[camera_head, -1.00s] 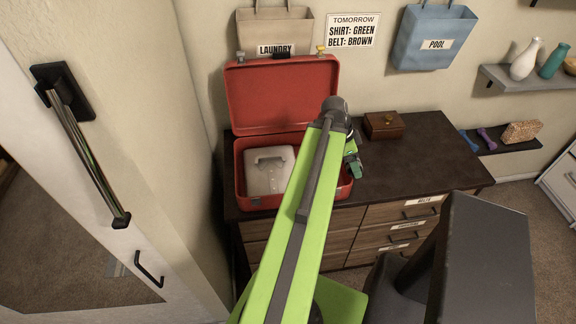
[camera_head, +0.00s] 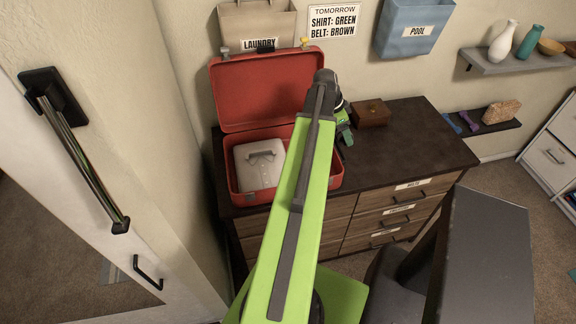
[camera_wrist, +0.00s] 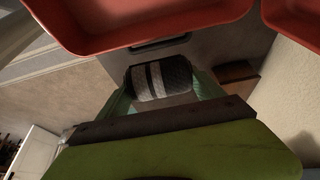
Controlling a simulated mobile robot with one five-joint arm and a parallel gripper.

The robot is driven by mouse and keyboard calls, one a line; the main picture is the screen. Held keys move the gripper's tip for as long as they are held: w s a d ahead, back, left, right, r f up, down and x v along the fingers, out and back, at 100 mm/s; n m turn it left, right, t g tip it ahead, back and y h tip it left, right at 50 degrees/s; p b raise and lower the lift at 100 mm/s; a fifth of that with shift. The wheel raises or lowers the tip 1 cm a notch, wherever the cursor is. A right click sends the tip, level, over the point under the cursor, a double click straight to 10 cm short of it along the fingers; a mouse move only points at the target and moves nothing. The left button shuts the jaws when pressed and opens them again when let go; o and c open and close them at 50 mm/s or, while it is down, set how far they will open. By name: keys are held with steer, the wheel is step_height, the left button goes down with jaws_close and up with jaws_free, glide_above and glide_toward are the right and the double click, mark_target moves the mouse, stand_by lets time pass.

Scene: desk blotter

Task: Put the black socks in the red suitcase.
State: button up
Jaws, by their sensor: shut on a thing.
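The open red suitcase (camera_head: 232,187) stands on the dark dresser, its lid raised against the wall. It also shows at the top of the wrist view (camera_wrist: 150,28). In the wrist view my gripper (camera_wrist: 160,88) is shut on the black socks (camera_wrist: 178,72), a dark bundle with pale stripes between the green fingers. In the head view my gripper (camera_head: 344,130) is beside the suitcase's right side, above the dresser top. The socks cannot be made out in that view, and my arm covers the suitcase's right part.
A pale handled box (camera_head: 262,170) fills the left of the suitcase. A small brown box (camera_head: 371,114) sits on the dresser (camera_head: 425,140) to the right of my gripper. The dresser's right side is clear. A laundry bag (camera_head: 257,22) and a pool bag (camera_head: 411,28) hang above.

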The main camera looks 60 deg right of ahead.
steer(key=w+a+f+b, duration=0.3)
steer(key=w+a+f, duration=0.1)
steer(key=w, duration=0.1)
steer(key=w+a+f+b, duration=0.2)
steer(key=w, duration=0.1)
steer(key=shift+f+b, duration=0.25)
steer(key=shift+b, duration=0.1)
steer(key=shift+w+a, duration=0.2)
steer(key=shift+w, duration=0.2)
step_height(320, 180, down, 4)
steer(key=b, duration=0.4)
steer(key=shift+f, duration=0.25)
steer(key=o, duration=1.4)
steer(key=shift+r, duration=0.1)
steer(key=shift+c, duration=0.2)
steer(key=shift+r, duration=0.1)
steer(key=shift+r, duration=0.2)
steer(key=p+v, duration=1.1)
steer(key=shift+w+r, duration=0.15)
steer(key=shift+r, duration=0.15)
steer(key=shift+a, duration=0.15)
